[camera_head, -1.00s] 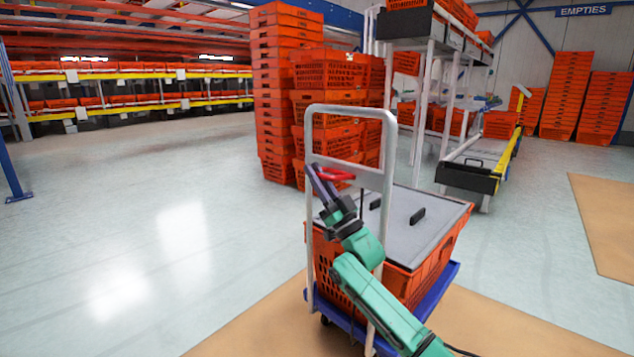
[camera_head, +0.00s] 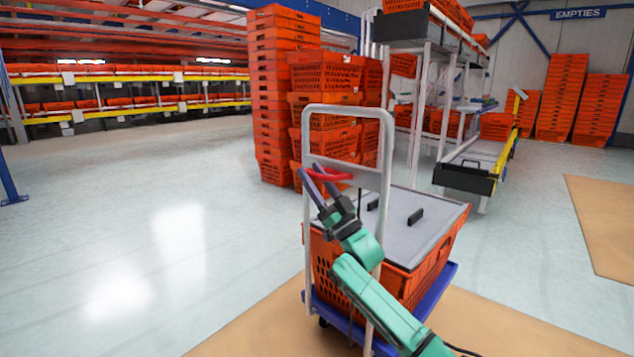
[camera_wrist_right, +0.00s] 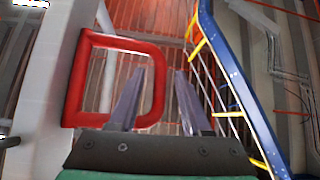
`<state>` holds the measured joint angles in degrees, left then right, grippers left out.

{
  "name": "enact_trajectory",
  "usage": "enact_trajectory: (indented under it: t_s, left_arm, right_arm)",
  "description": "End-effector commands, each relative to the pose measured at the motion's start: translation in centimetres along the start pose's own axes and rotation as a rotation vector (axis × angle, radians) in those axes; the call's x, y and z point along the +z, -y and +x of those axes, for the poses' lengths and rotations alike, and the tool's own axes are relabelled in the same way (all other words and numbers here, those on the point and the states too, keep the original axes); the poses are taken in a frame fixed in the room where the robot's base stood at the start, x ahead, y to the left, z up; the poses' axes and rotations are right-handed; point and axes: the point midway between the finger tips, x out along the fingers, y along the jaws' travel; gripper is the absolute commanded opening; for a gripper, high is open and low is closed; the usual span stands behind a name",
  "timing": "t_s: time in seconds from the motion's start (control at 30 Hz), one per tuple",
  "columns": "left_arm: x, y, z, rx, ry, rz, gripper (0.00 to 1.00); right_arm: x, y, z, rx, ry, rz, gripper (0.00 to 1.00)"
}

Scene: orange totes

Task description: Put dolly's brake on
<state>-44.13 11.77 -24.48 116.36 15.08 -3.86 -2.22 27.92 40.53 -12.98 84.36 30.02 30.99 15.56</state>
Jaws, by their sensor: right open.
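The dolly is a blue wheeled base (camera_head: 440,285) with a tall white tubular handle frame (camera_head: 387,150). A red loop-shaped brake lever (camera_head: 330,175) sits on the frame, and it also shows large in the right wrist view (camera_wrist_right: 118,41). My right gripper (camera_head: 309,169) is open at the lever. In the right wrist view its two fingers (camera_wrist_right: 159,72) appear on either side of the loop's right bar, with the left finger across the loop's opening. I cannot tell whether they touch it. My left gripper is not in view.
An orange tote (camera_head: 420,275) with a grey lid (camera_head: 425,245) rides on the dolly. Tall stacks of orange totes (camera_head: 285,95) stand behind it. A rack (camera_head: 425,120) with a yellow-edged conveyor stands at the right. The floor (camera_head: 120,230) at the left is clear.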

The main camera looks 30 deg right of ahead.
Motion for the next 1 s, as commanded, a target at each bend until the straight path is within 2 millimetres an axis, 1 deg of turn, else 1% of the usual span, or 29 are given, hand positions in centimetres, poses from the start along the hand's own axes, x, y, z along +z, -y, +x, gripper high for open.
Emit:
enact_trajectory:
  t_s: [0.13,0.27,0.37,0.6,0.7,0.8,1.0]
  left_arm:
    - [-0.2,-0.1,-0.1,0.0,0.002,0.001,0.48]
    - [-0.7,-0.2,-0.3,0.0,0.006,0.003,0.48]
    - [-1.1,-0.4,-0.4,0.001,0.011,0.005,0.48]
    - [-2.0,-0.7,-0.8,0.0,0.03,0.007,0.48]
    - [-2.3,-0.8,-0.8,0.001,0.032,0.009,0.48]
    - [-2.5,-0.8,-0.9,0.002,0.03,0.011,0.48]
    - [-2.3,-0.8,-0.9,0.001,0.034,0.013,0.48]
  right_arm:
    - [0.1,0.0,-1.2,0.001,0.004,0.001,0.48]
    - [0.1,0.0,-3.6,0.001,0.006,0.0,0.48]
    - [0.0,0.0,-5.9,0.0,0.006,0.001,0.48]
    - [0.0,0.0,-12.1,0.001,0.007,0.001,0.48]
    - [0.0,0.0,-13.7,0.0,0.004,-0.001,0.48]
    - [0.0,0.0,-14.5,-0.001,0.001,0.0,0.48]
    - [0.0,0.0,-14.6,0.0,0.001,0.0,0.48]
